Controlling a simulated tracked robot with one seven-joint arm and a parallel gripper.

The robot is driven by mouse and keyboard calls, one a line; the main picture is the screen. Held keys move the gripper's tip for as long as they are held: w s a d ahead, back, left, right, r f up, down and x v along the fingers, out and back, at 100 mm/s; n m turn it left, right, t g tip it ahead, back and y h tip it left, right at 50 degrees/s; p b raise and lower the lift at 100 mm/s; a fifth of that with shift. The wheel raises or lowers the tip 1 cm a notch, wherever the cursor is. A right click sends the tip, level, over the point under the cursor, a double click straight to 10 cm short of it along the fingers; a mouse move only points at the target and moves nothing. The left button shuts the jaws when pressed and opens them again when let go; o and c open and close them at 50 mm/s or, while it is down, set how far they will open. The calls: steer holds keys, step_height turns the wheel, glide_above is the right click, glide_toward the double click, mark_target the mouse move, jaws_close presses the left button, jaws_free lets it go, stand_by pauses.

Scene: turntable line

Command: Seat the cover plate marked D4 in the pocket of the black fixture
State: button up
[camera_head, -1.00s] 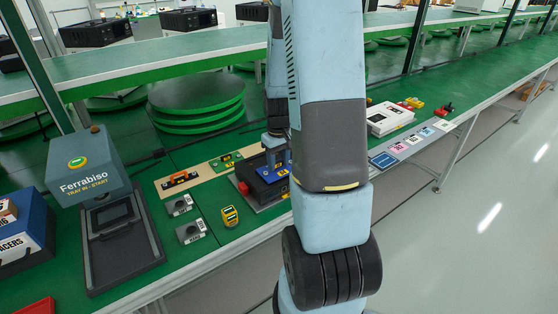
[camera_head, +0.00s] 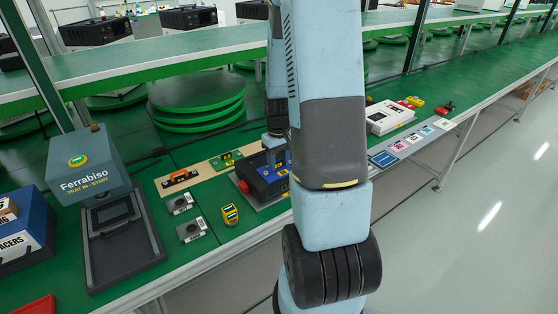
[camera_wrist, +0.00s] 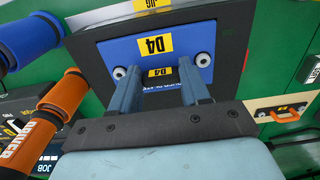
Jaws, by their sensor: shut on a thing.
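The blue cover plate marked D4 (camera_wrist: 180,47) fills the middle of the wrist view, with a yellow label and a round fitting at each end. My gripper (camera_wrist: 160,70) is closed at its near side, with a second yellow D4 label between the fingers. The black fixture (camera_wrist: 232,38) frames the blue plate. I cannot tell whether the plate lies flush in the pocket; its near edge is hidden by my gripper. In the head view the fixture (camera_head: 250,178) and blue plate (camera_head: 277,174) are partly behind my arm, below my gripper (camera_head: 275,154).
A beige strip (camera_head: 203,172) behind the fixture bears an orange-handled part (camera_head: 181,182) and a green part (camera_head: 226,160). Two grey boxes (camera_head: 190,231) and a yellow block (camera_head: 230,215) stand left of the fixture. A dark tray stand (camera_head: 123,238) is further left.

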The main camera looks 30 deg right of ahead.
steer(key=shift+f, duration=0.2)
stand_by(0.4)
steer(key=o, duration=1.6)
steer(key=shift+r, duration=0.15)
steer(key=shift+r, duration=3.6)
steer(key=s+a+r+t, duration=0.1)
steer(key=s+a+r, duration=0.25)
steer(key=r, duration=0.35)
steer(key=s+a+r+t, duration=0.2)
steer(key=a+r, duration=0.3)
steer(key=r, duration=0.3)
steer(key=s+a+r+t, duration=0.1)
steer(key=s+a+r, duration=0.1)
steer(key=s, duration=0.2)
steer(key=s+a+r, duration=0.3)
steer(key=s+a+r+t, duration=0.1)
steer(key=s+a+r, duration=0.1)
steer(key=s+r, duration=0.1)
steer(key=shift+s+a+r+t, duration=0.1)
steer(key=shift+s+a+t, duration=0.05)
steer(key=shift+s, duration=0.25)
steer(key=shift+s+a+r+t, duration=0.1)
steer(key=shift+s+t, duration=0.05)
steer(key=shift+s, duration=0.25)
